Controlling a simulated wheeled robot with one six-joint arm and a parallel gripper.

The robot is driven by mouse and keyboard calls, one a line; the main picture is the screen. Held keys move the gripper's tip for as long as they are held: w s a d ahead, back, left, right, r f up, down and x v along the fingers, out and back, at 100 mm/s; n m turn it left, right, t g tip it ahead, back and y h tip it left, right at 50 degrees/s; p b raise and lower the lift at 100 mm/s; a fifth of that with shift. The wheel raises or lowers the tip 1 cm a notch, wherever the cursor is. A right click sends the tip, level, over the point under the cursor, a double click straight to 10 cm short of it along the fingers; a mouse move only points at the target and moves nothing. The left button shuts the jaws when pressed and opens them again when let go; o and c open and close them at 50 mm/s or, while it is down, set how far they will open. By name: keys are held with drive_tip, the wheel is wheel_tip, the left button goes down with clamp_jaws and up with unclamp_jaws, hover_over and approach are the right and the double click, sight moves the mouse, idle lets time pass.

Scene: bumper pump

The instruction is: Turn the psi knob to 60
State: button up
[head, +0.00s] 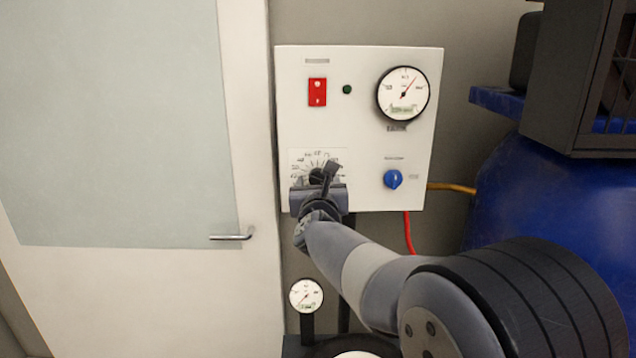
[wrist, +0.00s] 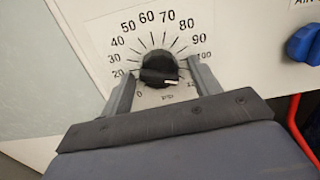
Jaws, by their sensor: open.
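The psi knob (wrist: 158,68) is black and round with a raised grip bar, on a white dial plate (wrist: 112,22) with printed numbers and tick marks. A white mark on the bar points to the lower right, past 100 near the end of the scale. The 60 is at the top of the dial. My gripper (wrist: 161,70) is open, with one finger on each side of the knob. I cannot tell whether the fingers touch it. In the head view, my gripper (head: 320,187) covers the lower dial and part of the knob (head: 316,175).
The white panel (head: 361,130) also holds a red switch (head: 317,92), a green lamp (head: 347,89), a round gauge (head: 403,93) and a blue knob (head: 393,179). A door with a handle (head: 231,237) is left; a blue tank (head: 530,205) is right. A small gauge (head: 306,295) stands below.

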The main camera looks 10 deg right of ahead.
drive_tip(key=shift+c, duration=0.5)
drive_tip(key=c, duration=0.9)
